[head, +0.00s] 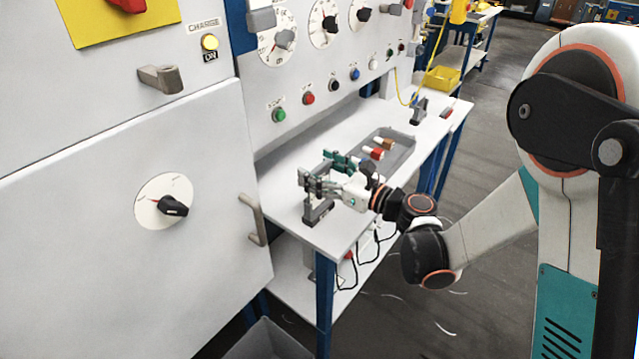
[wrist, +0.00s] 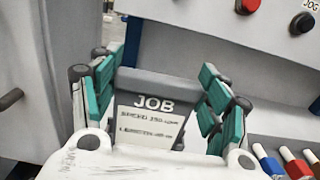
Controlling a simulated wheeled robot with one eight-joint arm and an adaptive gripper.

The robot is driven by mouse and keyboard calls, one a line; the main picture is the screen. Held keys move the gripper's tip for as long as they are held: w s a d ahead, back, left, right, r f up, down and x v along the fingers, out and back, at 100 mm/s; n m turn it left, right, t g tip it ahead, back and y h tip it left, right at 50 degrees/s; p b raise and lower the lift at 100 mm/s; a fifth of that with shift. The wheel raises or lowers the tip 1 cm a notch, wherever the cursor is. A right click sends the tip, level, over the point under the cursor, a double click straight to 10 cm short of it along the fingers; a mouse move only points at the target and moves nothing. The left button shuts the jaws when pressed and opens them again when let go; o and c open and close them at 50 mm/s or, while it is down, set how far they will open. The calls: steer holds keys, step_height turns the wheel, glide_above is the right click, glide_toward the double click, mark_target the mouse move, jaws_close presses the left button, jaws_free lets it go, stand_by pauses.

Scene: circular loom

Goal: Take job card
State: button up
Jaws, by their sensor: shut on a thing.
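The job card (wrist: 152,120) shows in the wrist view, pale with printed lines under a dark header reading "JOB". My gripper (wrist: 158,88) has its teal fingers on both sides of the card and is shut on it. In the head view my gripper (head: 326,174) is over the near end of the white bench. A dark grey stand (head: 318,211) is on the bench just below it. The card is too small to make out in the head view, and I cannot tell whether it still touches the stand.
A grey tray (head: 402,153) with several coloured pieces lies on the bench (head: 286,196) behind my gripper. The loom panel with buttons and dials rises on the left. A cabinet door handle (head: 254,220) juts out near the bench. A yellow bin (head: 441,78) is further back.

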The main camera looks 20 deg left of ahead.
steer(key=shift+r, duration=0.3)
steer(key=shift+r+p, duration=1.95)
steer(key=shift+r, duration=1.2)
